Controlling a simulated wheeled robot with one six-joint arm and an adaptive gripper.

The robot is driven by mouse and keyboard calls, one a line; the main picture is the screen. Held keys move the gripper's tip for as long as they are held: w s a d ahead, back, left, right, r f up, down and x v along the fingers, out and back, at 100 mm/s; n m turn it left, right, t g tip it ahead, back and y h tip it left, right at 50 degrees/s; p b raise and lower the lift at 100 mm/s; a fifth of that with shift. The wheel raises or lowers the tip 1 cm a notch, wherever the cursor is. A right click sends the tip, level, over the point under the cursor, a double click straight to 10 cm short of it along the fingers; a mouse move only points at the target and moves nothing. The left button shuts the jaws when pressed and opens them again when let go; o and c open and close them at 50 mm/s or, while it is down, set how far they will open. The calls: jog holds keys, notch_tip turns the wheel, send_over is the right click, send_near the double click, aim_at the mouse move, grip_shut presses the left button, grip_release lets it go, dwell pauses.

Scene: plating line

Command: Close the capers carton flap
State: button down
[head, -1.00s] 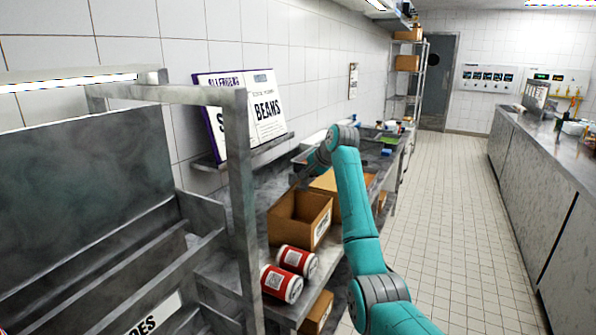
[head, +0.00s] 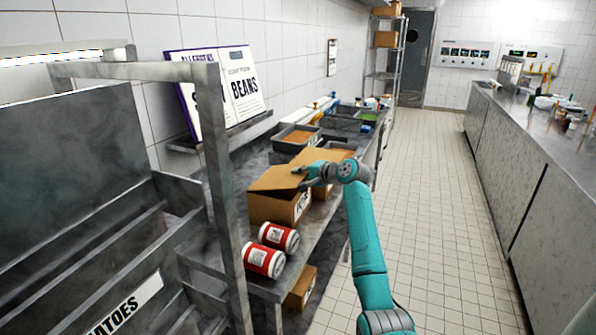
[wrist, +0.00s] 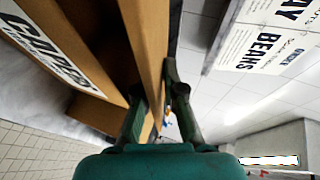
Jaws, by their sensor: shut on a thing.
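The capers carton (head: 270,208) is a brown cardboard box on the steel bench, with a white label on its right end. In the wrist view the carton (wrist: 90,70) shows its CAPERS label at the left. Its flap (head: 273,178) lies slanted over the top, partly covering the opening. My gripper (head: 303,179) is at the flap's right edge. In the wrist view my gripper (wrist: 158,88) has one finger on each side of the flap (wrist: 151,45) and is shut on it. A dark gap shows between flap and carton wall.
Two red-and-white cans (head: 271,250) lie in front of the carton. Another brown carton (head: 322,156) stands just behind it, near steel trays (head: 297,138). A steel rack post (head: 224,200) rises at the left. The tiled aisle (head: 430,210) at the right is clear.

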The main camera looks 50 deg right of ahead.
jog(key=shift+f, duration=0.5)
jog(key=c, duration=1.3)
grip_release()
jog(key=shift+c, duration=0.2)
jog(key=shift+r, duration=0.15)
jog(key=v, duration=1.2)
